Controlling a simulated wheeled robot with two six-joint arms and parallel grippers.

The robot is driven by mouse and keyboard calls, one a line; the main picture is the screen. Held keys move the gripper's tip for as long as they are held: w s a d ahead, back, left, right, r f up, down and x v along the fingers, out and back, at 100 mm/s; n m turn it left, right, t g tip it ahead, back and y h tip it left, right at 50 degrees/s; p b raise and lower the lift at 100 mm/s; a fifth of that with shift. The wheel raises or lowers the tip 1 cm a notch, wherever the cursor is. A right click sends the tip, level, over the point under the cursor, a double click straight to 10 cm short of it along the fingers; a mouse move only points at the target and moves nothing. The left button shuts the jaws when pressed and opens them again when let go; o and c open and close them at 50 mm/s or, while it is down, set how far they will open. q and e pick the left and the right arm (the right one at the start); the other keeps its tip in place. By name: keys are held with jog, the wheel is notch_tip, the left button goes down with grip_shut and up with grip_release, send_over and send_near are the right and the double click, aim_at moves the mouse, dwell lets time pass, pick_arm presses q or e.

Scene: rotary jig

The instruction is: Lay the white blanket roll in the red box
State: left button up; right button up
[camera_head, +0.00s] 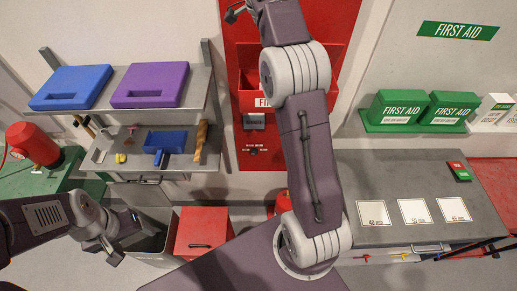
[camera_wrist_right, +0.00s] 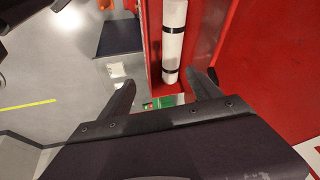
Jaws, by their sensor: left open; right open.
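The white blanket roll (camera_wrist_right: 174,42) with black straps shows in the right wrist view, lengthwise between red walls. My right gripper (camera_wrist_right: 163,88) is open and empty there, its fingers near the roll's lower end; I cannot tell if they touch it. In the head view my right gripper (camera_head: 238,13) is at the top, partly cut off, by the tall red cabinet (camera_head: 237,40); the roll is not visible there.
A grey bench (camera_head: 400,165) with white labelled squares stands at right, below green first aid boxes (camera_head: 400,110). Blue (camera_head: 72,86) and purple (camera_head: 150,84) cases lie on the left shelf. A red canister (camera_head: 32,142) sits at far left. My right arm hides part of the cabinet.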

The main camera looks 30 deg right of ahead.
jog(key=a+f+n+y, duration=0.2)
jog(key=a+f+n, duration=0.4)
jog(key=f+n, duration=0.2)
jog(key=s+a+f+n+y, duration=0.1)
jog(key=s+a+f+n, duration=0.5)
jog(key=s+f, duration=0.2)
jog(key=s+a+f+n+y, duration=0.2)
jog(key=s+a+f+n, duration=0.4)
jog(key=s, duration=0.4)
notch_tip(320, 180, down, 2)
jog(key=shift+s+a+f+n+t, duration=0.15)
jog(key=shift+s+a+n+t, duration=0.25)
jog(key=shift+n, duration=0.3)
